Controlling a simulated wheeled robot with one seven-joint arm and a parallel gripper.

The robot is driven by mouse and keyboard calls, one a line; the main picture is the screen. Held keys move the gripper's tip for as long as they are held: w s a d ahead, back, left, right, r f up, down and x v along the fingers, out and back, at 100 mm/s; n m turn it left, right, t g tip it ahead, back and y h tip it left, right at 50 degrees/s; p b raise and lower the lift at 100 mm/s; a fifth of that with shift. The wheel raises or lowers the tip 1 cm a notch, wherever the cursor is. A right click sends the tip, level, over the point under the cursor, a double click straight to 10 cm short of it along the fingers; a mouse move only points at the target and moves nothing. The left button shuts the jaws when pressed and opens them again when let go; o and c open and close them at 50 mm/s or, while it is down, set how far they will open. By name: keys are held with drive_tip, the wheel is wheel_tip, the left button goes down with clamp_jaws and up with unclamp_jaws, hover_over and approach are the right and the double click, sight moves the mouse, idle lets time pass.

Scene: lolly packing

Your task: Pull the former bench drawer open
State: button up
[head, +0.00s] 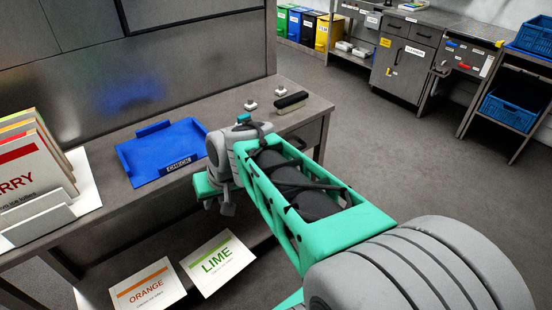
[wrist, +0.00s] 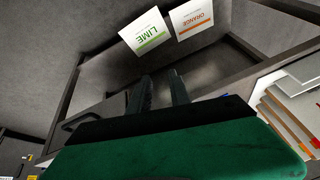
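The grey bench (head: 110,205) stands at the left in the head view. The drawer front (head: 308,137) shows in part under the bench top at its right end, with much of it hidden behind my arm. In the wrist view a dark bar handle (wrist: 82,114) sits left of my fingers, on the front below the bench edge. My gripper (wrist: 162,92) is open, with a gap between its two dark fingers and nothing seen between them. The fingers are apart from the handle. In the head view my gripper is at the bench's front edge, its fingertips partly hidden.
A blue tray (head: 140,173), a black-bristled brush (head: 291,102) and two small white pieces lie on the bench top. Upright cards (head: 38,160) stand at its left. LIME (head: 217,262) and ORANGE (head: 148,287) cards lie lower, below the bench top. The floor (head: 400,165) to the right is clear.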

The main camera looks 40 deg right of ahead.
drive_tip(key=w+d+f+m+t+y+b, duration=0.1)
drive_tip(key=w+d+f+m+t+b, duration=0.25)
drive_tip(key=w+d+f, duration=0.5)
drive_tip(key=w+d+f+m+t+y+b, duration=0.15)
drive_tip(key=w+d+f+m, duration=0.35)
drive_tip(key=d, duration=0.6)
drive_tip(key=s+d+f+m+t+h+b, duration=0.1)
drive_tip(key=s+d+m+t+h+b, duration=0.2)
drive_tip(key=d, duration=0.7)
drive_tip(key=d+f+m+t+b, duration=0.1)
drive_tip(key=d+m+t, duration=0.25)
drive_tip(key=d, duration=0.65)
drive_tip(key=shift+m+g, duration=0.3)
drive_tip(key=shift+g, duration=0.05)
drive_tip(key=x, duration=0.7)
drive_tip(key=shift+w+f, duration=0.1)
drive_tip(key=shift+w, duration=0.15)
drive_tip(key=shift+c, duration=0.2)
clamp_jaws()
